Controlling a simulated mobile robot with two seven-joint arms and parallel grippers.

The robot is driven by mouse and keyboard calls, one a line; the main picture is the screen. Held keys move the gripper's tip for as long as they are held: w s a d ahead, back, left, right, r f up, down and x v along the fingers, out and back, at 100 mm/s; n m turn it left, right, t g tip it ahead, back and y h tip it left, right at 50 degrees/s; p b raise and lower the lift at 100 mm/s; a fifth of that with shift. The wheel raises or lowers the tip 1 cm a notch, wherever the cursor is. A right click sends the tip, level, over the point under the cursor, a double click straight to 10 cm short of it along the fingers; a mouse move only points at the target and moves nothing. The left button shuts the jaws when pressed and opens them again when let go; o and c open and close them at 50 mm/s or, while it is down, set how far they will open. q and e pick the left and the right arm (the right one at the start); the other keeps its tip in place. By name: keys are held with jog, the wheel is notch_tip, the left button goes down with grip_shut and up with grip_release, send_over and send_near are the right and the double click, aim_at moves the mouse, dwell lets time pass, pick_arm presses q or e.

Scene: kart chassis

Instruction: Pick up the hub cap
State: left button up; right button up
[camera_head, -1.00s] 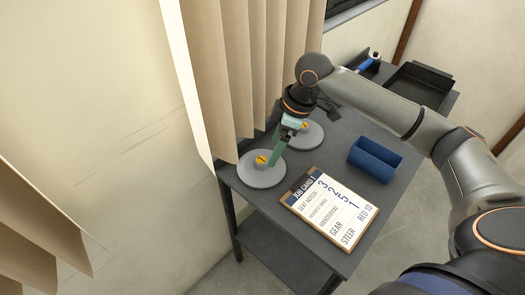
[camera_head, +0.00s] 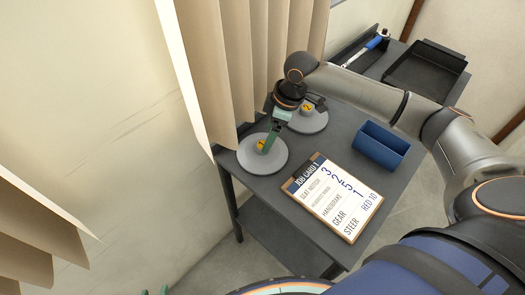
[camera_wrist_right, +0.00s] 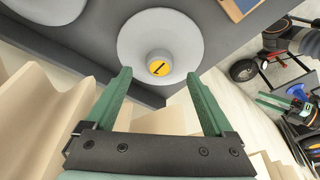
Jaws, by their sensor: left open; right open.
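A grey round hub cap (camera_head: 255,162) with a raised knob and yellow label lies flat near the table's left corner. It also shows in the right wrist view (camera_wrist_right: 160,30), just beyond the fingertips. A similar grey disc (camera_head: 314,124) with a yellow label lies behind it. My right gripper (camera_head: 268,147) is over the near hub cap, with a green finger at its knob. In the right wrist view its two fingers (camera_wrist_right: 158,74) are apart, with nothing held between them. My left gripper (camera_head: 154,292) shows only green fingertips at the bottom edge, away from the table.
The dark table (camera_head: 260,190) also carries a job card clipboard (camera_head: 330,197) and a blue open box (camera_head: 381,146). A curtain (camera_head: 225,75) hangs close along the table's left side. A black tray (camera_head: 425,72) and a blue-handled tool (camera_head: 376,42) are farther back.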

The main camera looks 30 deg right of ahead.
jog(key=x, duration=0.4)
jog(key=shift+w+a+f, duration=0.1)
jog(key=shift+a, duration=0.05)
jog(key=shift+c, duration=0.3)
grip_shut()
